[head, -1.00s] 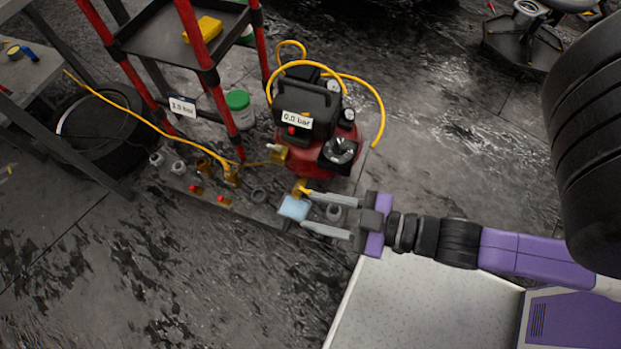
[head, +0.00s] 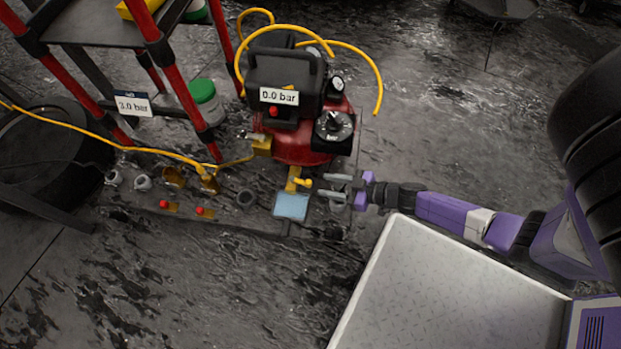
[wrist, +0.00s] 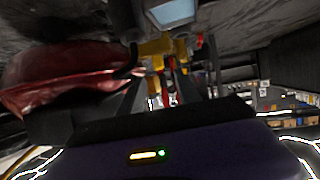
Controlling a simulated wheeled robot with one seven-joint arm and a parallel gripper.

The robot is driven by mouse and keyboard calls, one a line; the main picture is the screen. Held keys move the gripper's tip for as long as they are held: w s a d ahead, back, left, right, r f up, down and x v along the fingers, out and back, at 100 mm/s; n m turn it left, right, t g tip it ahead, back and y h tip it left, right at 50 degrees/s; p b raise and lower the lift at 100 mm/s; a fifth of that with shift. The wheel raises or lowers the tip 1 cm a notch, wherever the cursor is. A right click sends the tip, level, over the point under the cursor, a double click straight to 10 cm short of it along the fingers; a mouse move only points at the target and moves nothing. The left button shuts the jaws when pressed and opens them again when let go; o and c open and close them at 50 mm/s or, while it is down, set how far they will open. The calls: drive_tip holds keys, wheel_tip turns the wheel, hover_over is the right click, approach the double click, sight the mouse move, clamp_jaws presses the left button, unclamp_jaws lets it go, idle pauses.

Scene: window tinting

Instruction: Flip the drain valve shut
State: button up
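The drain valve (head: 293,181) is a small brass fitting with a yellow lever (head: 303,184) at the foot of the red compressor (head: 300,145). The lever points right, toward my gripper. My gripper (head: 324,186) is just right of the lever, its two grey fingers apart, with nothing seen between them. In the wrist view the brass valve (wrist: 155,50) shows ahead of the fingers, with the red tank at left. Whether a finger touches the lever I cannot tell.
A light blue pad (head: 291,206) lies just in front of the valve. A yellow hose (head: 375,85) loops over the compressor, whose label (head: 279,96) reads 0.0 bar. A red-legged cart (head: 185,85) stands at left. The floor to the right is open.

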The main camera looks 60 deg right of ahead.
sight(309, 182)
drive_tip(key=b+x, duration=0.3)
drive_tip(key=x, duration=0.4)
drive_tip(key=shift+w+f, duration=0.15)
drive_tip(key=shift+w, duration=0.1)
clamp_jaws()
